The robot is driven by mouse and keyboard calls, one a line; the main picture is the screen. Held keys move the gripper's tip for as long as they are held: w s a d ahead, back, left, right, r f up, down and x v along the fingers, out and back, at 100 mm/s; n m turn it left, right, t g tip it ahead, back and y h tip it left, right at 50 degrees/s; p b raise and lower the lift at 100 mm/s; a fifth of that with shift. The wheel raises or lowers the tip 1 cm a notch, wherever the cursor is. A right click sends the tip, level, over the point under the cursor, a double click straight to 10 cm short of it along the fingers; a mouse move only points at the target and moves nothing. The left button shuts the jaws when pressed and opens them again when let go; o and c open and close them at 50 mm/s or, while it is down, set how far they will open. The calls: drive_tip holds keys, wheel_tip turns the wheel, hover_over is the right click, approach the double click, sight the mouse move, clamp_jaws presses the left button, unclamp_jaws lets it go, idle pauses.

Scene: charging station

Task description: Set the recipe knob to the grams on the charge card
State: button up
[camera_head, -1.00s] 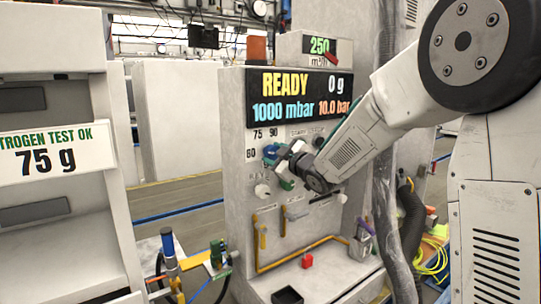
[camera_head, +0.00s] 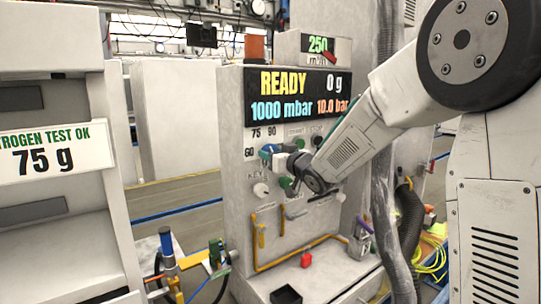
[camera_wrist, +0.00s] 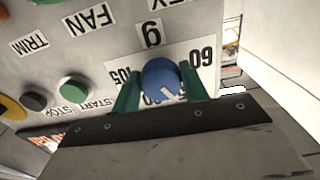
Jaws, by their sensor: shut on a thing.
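A charge card (camera_head: 40,152) at the left reads "NITROGEN TEST OK 75 g". The blue recipe knob (camera_wrist: 161,78) sits on a dial plate (camera_wrist: 115,74) marked in grams. In the wrist view the plate is upside down, with 60 at right and 105 at left; the numbers between are partly hidden. The knob's white mark points to the lower right, toward the hidden side of the scale. My gripper (camera_wrist: 160,84) is shut on the knob, with one green finger on each side.
The station display (camera_head: 300,95) reads READY, 0 g, 1000 mbar, 10.0 bar. Green (camera_wrist: 74,89) and dark (camera_wrist: 33,101) buttons are beside the dial. A white key knob (camera_head: 261,190) and yellow pipe (camera_head: 257,240) lie below. A hose (camera_head: 408,225) hangs at right.

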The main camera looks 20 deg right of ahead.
drive_tip(key=shift+f+m, duration=0.25)
drive_tip(key=shift+m, duration=0.05)
drive_tip(key=shift+a, duration=0.1)
drive_tip(key=o, duration=1)
drive_tip(key=shift+r, duration=0.15)
drive_tip(key=v, duration=0.8)
drive_tip(key=shift+w, duration=0.1)
